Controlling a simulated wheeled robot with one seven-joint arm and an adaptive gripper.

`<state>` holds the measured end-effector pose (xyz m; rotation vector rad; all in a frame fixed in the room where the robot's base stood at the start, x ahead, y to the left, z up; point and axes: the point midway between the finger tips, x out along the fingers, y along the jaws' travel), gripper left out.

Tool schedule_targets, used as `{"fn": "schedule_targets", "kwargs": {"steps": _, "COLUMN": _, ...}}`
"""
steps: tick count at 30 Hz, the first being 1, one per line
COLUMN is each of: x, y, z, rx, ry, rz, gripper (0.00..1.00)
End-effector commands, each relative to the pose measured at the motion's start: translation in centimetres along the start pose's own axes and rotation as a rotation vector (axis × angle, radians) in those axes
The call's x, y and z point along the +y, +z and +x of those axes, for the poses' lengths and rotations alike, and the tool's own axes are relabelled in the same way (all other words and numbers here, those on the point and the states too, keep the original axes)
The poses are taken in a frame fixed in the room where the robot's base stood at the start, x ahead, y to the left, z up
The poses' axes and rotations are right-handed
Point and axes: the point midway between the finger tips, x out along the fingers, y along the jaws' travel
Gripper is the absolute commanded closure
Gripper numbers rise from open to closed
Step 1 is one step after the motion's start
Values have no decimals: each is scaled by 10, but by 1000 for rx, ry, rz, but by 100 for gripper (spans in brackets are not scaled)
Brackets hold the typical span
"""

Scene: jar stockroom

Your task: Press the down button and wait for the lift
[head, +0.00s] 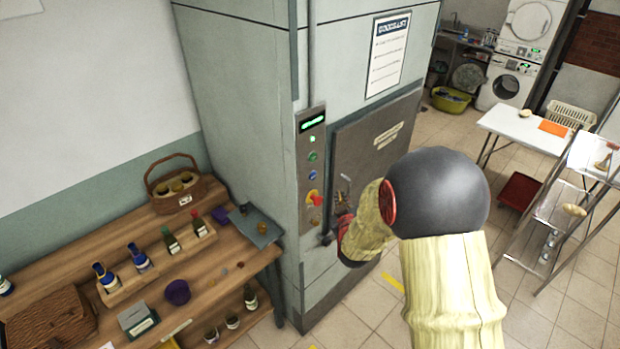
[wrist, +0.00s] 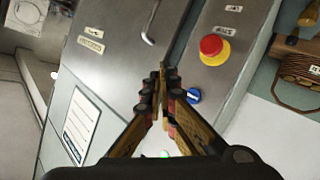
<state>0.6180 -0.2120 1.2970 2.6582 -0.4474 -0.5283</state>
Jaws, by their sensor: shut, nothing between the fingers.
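The lift is a tall grey-green cabinet (head: 245,110) with a closed grey metal door (head: 375,140). Its control panel (head: 312,192) has a lit green display (head: 312,121), a small lit green lamp (head: 312,139), a green button (head: 312,157) and a blue button (head: 312,175). A red stop button (head: 317,200) on yellow is below. The wrist view shows the blue button (wrist: 193,95) and the red button (wrist: 211,46). My gripper (head: 342,200) is shut and empty, in front of the door's panel-side edge. In the wrist view its fingertips (wrist: 162,70) appear left of the blue button, apart from it.
A wooden shelf bench (head: 225,262) with jars, bottles and a basket (head: 183,187) stands left of the lift. A white table (head: 515,122) and a metal rack (head: 545,240) stand at the right. A red crate (head: 520,191) is on the floor.

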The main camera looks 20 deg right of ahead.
Motion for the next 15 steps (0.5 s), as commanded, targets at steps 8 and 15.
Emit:
{"fn": "schedule_targets", "kwargs": {"steps": 8, "x": 0, "y": -1, "z": 0, "rx": 1, "ry": 0, "rz": -11, "gripper": 100}}
{"fn": "schedule_targets", "kwargs": {"steps": 15, "x": -3, "y": -4, "z": 4, "rx": 0, "ry": -1, "rz": -11, "gripper": 100}}
